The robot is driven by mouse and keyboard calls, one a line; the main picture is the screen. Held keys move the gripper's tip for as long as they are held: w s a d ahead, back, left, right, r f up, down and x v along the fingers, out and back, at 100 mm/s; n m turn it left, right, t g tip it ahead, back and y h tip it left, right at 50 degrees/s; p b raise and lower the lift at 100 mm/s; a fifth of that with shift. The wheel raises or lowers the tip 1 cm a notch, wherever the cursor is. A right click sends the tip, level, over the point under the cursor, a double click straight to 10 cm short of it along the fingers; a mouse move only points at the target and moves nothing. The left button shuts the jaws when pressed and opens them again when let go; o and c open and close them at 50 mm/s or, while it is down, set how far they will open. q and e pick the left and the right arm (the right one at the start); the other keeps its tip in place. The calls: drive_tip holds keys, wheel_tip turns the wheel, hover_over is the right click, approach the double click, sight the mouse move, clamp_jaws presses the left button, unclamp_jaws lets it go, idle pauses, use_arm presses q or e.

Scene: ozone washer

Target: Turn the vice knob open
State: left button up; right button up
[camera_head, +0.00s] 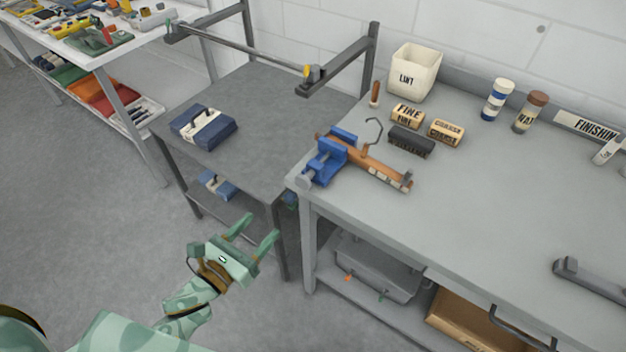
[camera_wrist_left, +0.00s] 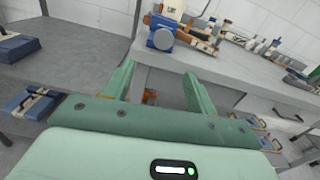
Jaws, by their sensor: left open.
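The blue vice (camera_head: 329,158) is fixed at the left front corner of the grey workbench. A brown wooden piece (camera_head: 375,168) lies through or against it. The grey round vice knob (camera_head: 304,179) faces the front left edge. In the left wrist view the knob (camera_wrist_left: 163,39) shows ahead, on the front of the blue vice (camera_wrist_left: 160,22). My left gripper (camera_head: 261,229) is open and empty, below and to the left of the vice, apart from it. Its two green fingers also show in the left wrist view (camera_wrist_left: 157,76). My right gripper is not in view.
The workbench (camera_head: 480,215) holds a bin labelled LINT (camera_head: 414,72), labelled blocks (camera_head: 445,132), a dark brush-like block (camera_head: 410,141) and bottles (camera_head: 497,100). A lower dark table (camera_head: 255,115) with a blue case (camera_head: 203,127) stands left of it. The floor in front is clear.

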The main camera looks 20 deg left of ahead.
sight(301, 184)
use_arm(q)
drive_tip(key=w+d+m, duration=0.1)
drive_tip(key=w+d, duration=0.1)
drive_tip(key=w, duration=0.3)
drive_tip(key=w+d+m, duration=0.1)
drive_tip(key=w+d, duration=0.1)
drive_tip(key=w, duration=0.3)
drive_tip(key=w+d+m, duration=0.1)
drive_tip(key=w+d, duration=0.1)
drive_tip(key=w, duration=0.3)
drive_tip(key=shift+w+p, duration=0.1)
drive_tip(key=shift+p, duration=0.25)
drive_tip(key=shift+r, duration=0.1)
drive_tip(key=shift+a, duration=0.1)
drive_tip(key=c, duration=0.9)
